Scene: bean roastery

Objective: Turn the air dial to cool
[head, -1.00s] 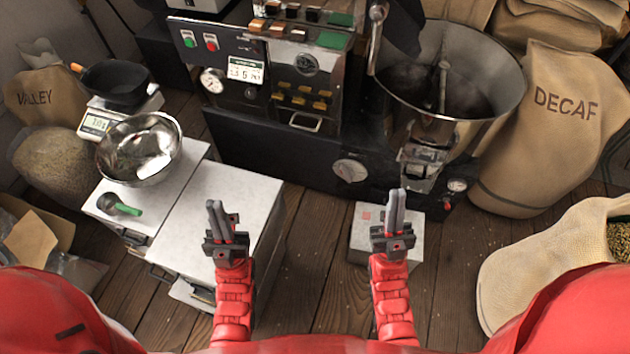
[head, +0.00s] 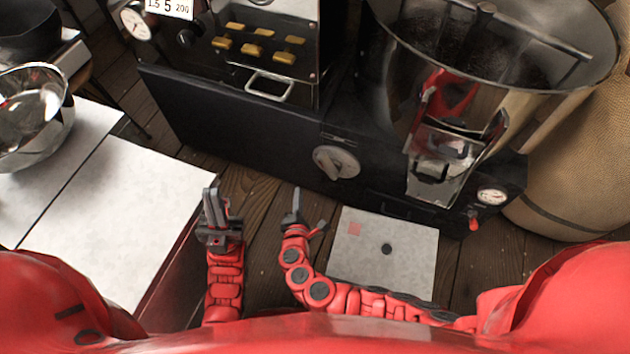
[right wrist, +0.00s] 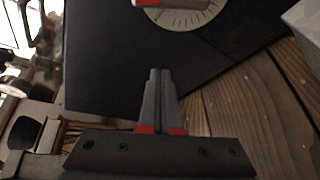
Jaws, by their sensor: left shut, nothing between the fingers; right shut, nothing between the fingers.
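The air dial (head: 337,163) is a round pale dial with a raised grip bar, on the front of the black roaster base in the head view. Part of its scale plate (right wrist: 183,17) shows at the top of the right wrist view, cut off by the frame edge. My right gripper (head: 297,205) is shut and empty, below and left of the dial, apart from it. Its closed fingers show in the right wrist view (right wrist: 159,97). My left gripper (head: 211,203) is shut and empty, further left, beside the white cabinet. The dial's lettering is too small to read.
A white cabinet top (head: 130,200) stands at the left with a metal bowl (head: 30,115). A light grey box top (head: 385,250) lies on the floor below the dial. Wooden floor lies between.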

